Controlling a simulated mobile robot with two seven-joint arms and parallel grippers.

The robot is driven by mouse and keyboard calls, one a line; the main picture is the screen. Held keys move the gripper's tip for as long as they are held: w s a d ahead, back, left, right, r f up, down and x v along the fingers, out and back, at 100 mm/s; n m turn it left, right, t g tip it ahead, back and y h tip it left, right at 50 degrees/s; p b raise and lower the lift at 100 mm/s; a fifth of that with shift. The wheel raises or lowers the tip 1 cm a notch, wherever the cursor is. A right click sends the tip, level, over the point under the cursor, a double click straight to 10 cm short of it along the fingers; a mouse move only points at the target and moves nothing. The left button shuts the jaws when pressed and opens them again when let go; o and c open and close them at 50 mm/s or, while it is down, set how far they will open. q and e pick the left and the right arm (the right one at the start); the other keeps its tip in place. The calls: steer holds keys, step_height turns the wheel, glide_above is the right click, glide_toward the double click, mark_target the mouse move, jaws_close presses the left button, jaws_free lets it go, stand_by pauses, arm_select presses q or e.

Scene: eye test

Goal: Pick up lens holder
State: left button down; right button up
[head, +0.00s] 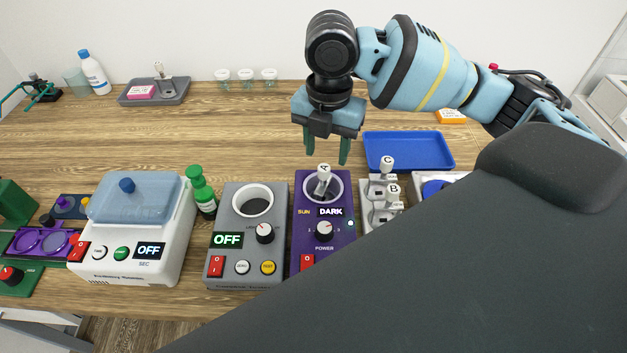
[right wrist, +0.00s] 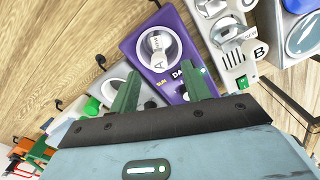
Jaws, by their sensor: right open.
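What looks like a lens holder, a grey piece with a white knob marked A (head: 323,172), stands in the round well of the purple SUN/DARK device (head: 342,238). In the right wrist view the holder (right wrist: 158,52) shows ahead of the fingers. Similar pieces marked C (head: 387,163) and B (head: 393,189) stand in a grey rack (head: 368,215) to the right. My right gripper (head: 327,149) is open and empty, pointing down above and around the line of holder A, apart from it. It also shows in the right wrist view (right wrist: 162,90). My left gripper is not seen.
A grey device (head: 237,275) with an empty well, a green bottle (head: 201,192) and a white lidded machine (head: 128,250) stand to the left. A blue tray (head: 408,150) lies behind the rack. The middle of the wooden table is clear.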

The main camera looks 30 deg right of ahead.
mark_target(324, 167)
steer(key=shift+s+f, duration=0.2)
steer(key=shift+f, duration=1)
steer(key=shift+w+a+f, duration=0.1)
steer(key=shift+f, duration=1.25)
steer(key=shift+w+a+f, duration=0.1)
steer(key=shift+f, duration=1.25)
steer(key=shift+c, duration=0.5)
jaws_close()
